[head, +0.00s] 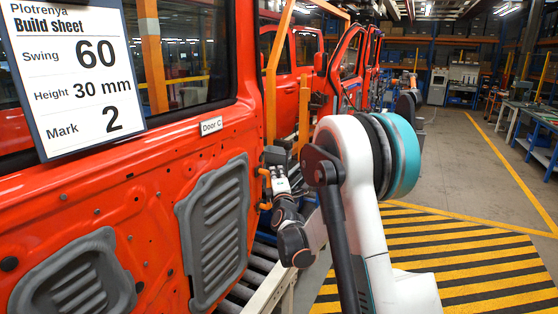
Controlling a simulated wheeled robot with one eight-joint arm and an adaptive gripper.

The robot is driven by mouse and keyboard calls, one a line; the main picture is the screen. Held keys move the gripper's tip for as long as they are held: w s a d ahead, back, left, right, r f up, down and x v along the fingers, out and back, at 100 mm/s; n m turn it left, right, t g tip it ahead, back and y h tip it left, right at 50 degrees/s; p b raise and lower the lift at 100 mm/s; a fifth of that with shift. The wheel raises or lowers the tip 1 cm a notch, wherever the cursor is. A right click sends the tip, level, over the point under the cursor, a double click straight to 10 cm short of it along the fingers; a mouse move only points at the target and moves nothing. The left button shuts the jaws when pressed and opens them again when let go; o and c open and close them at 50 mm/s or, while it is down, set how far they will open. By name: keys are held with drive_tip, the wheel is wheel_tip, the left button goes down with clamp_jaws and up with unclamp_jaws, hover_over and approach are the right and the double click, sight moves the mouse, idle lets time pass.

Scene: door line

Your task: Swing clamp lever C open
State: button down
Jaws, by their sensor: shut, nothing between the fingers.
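The red door (150,190) fills the left of the head view and carries a small white label, "Door C" (211,126). Two small orange pieces, an upper one (264,172) and a lower one (265,206), stick out at the door's right edge. They look like clamp lever parts, but I cannot tell their swing position. My gripper (274,160) is small in the view, right beside the upper orange piece. It is shut with nothing held. Whether it touches the orange piece cannot be told. My arm hides what lies to the right of it.
A build sheet (77,70) at upper left reads Swing 60, Height 30 mm, Mark 2. Rollers (262,262) run below the door beside a pale rail (270,290). A yellow-black striped floor area (470,260) lies open at right. More red doors stand behind.

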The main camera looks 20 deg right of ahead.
drive_tip(key=s+d+x, duration=0.1)
drive_tip(key=d+x, duration=0.1)
drive_tip(key=x, duration=1)
drive_tip(key=shift+w+d+r+p, duration=0.2)
drive_tip(key=shift+w+d+p, duration=0.1)
drive_tip(key=shift+d+p, duration=0.1)
